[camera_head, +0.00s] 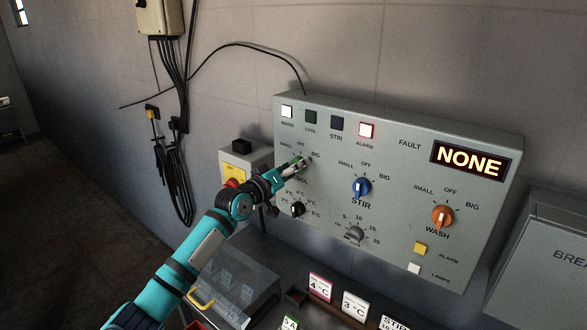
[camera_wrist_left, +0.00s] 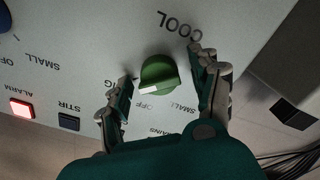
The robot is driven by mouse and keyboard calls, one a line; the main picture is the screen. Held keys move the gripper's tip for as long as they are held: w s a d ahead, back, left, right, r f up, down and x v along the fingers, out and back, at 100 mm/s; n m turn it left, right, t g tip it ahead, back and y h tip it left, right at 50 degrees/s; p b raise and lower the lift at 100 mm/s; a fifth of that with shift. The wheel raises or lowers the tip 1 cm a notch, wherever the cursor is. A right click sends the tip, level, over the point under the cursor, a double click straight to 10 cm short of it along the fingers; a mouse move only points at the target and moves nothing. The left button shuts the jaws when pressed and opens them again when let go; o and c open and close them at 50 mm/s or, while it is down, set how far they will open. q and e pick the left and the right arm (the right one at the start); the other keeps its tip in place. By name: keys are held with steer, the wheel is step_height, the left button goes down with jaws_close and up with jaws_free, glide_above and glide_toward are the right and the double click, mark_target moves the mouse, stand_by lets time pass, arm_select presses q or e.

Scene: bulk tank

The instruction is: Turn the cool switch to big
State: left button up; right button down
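The green COOL switch (camera_wrist_left: 158,74) is a round knob on the grey control panel (camera_head: 400,150). In the wrist view its white mark is at its lower left, on the side between OFF and BIG; the exact setting is hard to tell. My left gripper (camera_wrist_left: 163,88) is open, one finger on each side of the knob, with gaps showing, so it does not grip it. In the head view my left gripper (camera_head: 300,164) is at the panel's left part and mostly covers the knob. My right gripper is not in view.
The blue STIR knob (camera_head: 361,187) and orange WASH knob (camera_head: 442,216) are to the right. A small black temperature knob (camera_head: 297,209) is below. A box with a red button (camera_head: 234,183) is beside the arm. The display (camera_head: 467,161) reads NONE; the ALARM lamp (camera_head: 366,130) glows.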

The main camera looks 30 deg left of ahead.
arm_select(q)
steer(key=shift+s, duration=0.1)
steer(key=s, duration=1.2)
steer(key=shift+a, duration=0.45)
steer(key=shift+w, duration=0.1)
